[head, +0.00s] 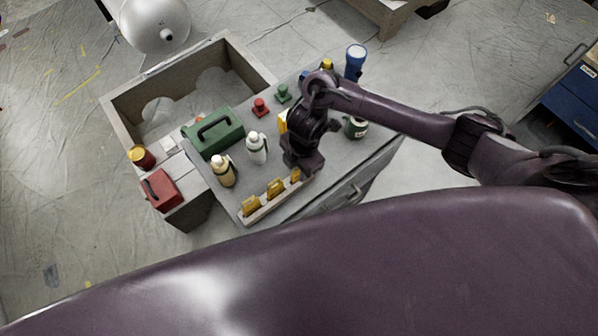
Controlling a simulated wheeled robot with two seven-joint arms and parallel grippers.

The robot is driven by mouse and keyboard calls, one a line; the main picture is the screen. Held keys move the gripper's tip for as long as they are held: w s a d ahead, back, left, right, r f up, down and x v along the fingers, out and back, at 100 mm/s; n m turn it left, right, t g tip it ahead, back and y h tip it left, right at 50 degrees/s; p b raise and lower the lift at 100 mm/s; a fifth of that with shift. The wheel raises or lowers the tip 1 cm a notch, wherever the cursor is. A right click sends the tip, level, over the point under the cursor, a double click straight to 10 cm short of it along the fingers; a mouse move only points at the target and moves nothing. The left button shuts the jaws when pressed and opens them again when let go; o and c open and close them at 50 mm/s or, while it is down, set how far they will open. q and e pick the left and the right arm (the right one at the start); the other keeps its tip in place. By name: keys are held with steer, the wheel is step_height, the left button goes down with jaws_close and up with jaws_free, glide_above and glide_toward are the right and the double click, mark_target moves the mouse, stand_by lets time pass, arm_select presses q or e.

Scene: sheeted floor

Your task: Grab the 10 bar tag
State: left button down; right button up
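A pale rack (265,208) lies along the near edge of the grey cabinet top. Several yellow tags stand in it: a left one (250,206), a middle one (275,188) and a right one (296,175). Any print on them is too small to read, so I cannot tell which is the 10 bar tag. My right gripper (303,166) points down at the right end of the rack, close to the right tag. Its fingers are dark and partly hidden by the wrist, so I cannot tell whether they are open or touch the tag. My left gripper is out of view.
A red box (161,190) sits at the left.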

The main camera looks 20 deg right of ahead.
steer(key=shift+w, duration=0.1)
jaws_close()
steer(key=shift+r, duration=0.1)
